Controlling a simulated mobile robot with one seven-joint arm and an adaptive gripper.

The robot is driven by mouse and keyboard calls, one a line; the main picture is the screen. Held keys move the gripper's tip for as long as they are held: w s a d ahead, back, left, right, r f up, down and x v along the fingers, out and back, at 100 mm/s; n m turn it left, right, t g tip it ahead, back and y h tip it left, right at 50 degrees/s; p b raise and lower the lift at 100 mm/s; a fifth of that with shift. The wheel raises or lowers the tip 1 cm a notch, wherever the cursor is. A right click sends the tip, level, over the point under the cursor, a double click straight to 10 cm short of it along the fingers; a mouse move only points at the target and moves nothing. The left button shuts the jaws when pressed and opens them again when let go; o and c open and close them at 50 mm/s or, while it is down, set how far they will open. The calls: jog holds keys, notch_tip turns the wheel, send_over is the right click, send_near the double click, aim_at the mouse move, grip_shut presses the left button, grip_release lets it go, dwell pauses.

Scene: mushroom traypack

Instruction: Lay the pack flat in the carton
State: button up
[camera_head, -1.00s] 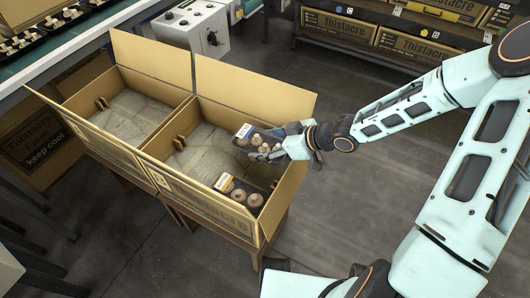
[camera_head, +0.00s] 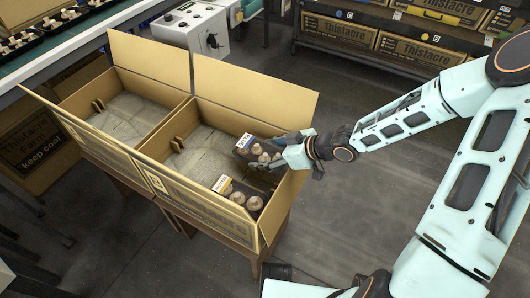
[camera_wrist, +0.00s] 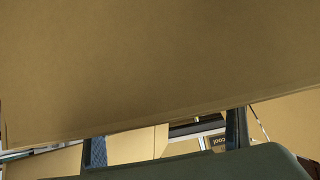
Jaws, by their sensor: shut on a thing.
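My gripper (camera_head: 284,151) is shut on a mushroom pack (camera_head: 256,152), a dark tray with pale mushrooms and a blue-and-white label. It holds the pack, tilted, at the right side of the right-hand open carton (camera_head: 205,190). Whether the pack touches the carton floor cannot be told. Another mushroom pack (camera_head: 238,197) lies in the front right corner of that carton, close to the held one. In the wrist view, a dark tray underside (camera_wrist: 200,163) fills the bottom, with blue-grey finger parts beside it, and a cardboard panel (camera_wrist: 150,70) covers most of the picture.
A second open carton (camera_head: 120,115) stands to the left and looks empty. Raised flaps (camera_head: 255,95) rise behind the cartons. A conveyor with mushroom trays (camera_head: 60,22) and a white control box (camera_head: 192,28) are at the back left. Shelved cartons (camera_head: 400,42) stand behind.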

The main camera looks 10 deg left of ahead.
jog(key=o, duration=0.9)
jog(key=shift+r, duration=0.15)
jog(key=shift+r+p, duration=0.3)
jog(key=shift+r, duration=0.05)
jog(key=p+v, duration=0.7)
jog(key=v, duration=0.5)
jog(key=shift+r, duration=0.1)
jog(key=shift+d, duration=0.1)
